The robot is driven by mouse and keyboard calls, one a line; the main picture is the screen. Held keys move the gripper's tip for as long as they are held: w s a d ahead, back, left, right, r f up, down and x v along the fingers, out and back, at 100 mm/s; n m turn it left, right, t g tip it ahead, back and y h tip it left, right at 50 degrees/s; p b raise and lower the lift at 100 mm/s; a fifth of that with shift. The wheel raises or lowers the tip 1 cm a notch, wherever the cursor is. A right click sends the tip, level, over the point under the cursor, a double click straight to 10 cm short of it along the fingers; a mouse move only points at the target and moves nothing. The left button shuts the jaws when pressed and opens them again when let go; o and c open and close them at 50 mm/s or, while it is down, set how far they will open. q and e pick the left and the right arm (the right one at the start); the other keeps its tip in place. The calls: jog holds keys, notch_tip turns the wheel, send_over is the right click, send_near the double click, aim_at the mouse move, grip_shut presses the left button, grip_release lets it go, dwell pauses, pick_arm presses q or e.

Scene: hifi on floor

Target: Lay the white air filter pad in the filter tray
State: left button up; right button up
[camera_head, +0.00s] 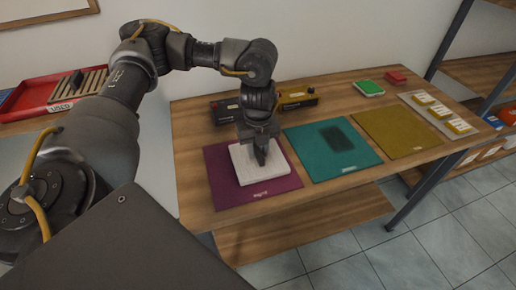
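A white square pad (247,170) lies on a magenta mat (282,186) at the left part of the wooden table. My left gripper (262,158) points down at the pad's right part, at or just above its top. Its fingers are seen nearly edge-on, so I cannot tell whether they are open or shut, or whether they touch the pad. The gripper hides part of the pad. No tray is clearly marked as the filter tray; a red tray (32,97) with a "USED" label stands at the far left. My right gripper is not in view.
A teal mat (310,165) with a dark patch and an olive mat (398,133) lie to the right. Black and yellow boxes (298,97) stand behind the mats. A green-topped item (368,87), a red box (396,77) and a pale tray (415,105) are farther right.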

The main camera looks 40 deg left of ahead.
aim_at(258, 150)
pick_arm(q)
jog(key=shift+o, duration=0.5)
jog(key=shift+r, duration=0.15)
notch_tip(258, 150, up, 12)
jog(key=shift+b, duration=0.35)
